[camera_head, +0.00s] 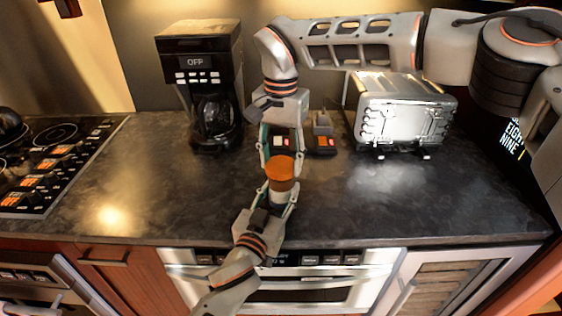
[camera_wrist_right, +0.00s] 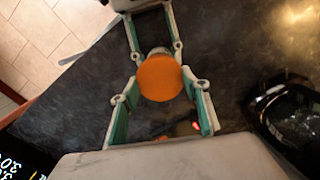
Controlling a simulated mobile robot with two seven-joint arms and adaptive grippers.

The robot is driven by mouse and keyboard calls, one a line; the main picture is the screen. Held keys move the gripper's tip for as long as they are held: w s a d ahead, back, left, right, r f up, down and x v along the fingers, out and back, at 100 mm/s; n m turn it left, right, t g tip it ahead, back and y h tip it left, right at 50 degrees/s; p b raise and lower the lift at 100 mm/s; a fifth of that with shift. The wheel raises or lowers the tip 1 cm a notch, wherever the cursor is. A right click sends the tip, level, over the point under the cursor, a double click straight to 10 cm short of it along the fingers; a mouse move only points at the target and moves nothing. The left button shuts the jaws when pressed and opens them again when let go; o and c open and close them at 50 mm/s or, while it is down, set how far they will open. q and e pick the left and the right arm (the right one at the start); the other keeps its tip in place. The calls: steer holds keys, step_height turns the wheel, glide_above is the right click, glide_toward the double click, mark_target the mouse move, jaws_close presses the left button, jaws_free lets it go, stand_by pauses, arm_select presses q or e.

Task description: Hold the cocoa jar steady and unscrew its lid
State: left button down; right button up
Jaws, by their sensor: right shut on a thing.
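The cocoa jar (camera_head: 278,198) stands upright near the front edge of the dark counter, with its orange lid (camera_head: 281,169) on top. The lid also shows from above in the right wrist view (camera_wrist_right: 160,77) and hides most of the jar there. My right gripper (camera_head: 281,160) reaches in from behind, its fingers shut on the lid's two sides. My left gripper (camera_head: 279,195) comes from the front, its fingers closed around the jar body below the lid. Whether the lid is loose on its thread cannot be told.
A coffee maker (camera_head: 200,85) stands behind on the left and a silver toaster oven (camera_head: 402,112) behind on the right. A cooktop (camera_head: 50,160) is at far left. The counter beside the jar is clear.

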mark_target(281, 165)
steer(key=shift+r, duration=2)
arm_select(q)
steer(key=c, duration=1.2)
jaws_free()
steer(key=shift+s, duration=0.1)
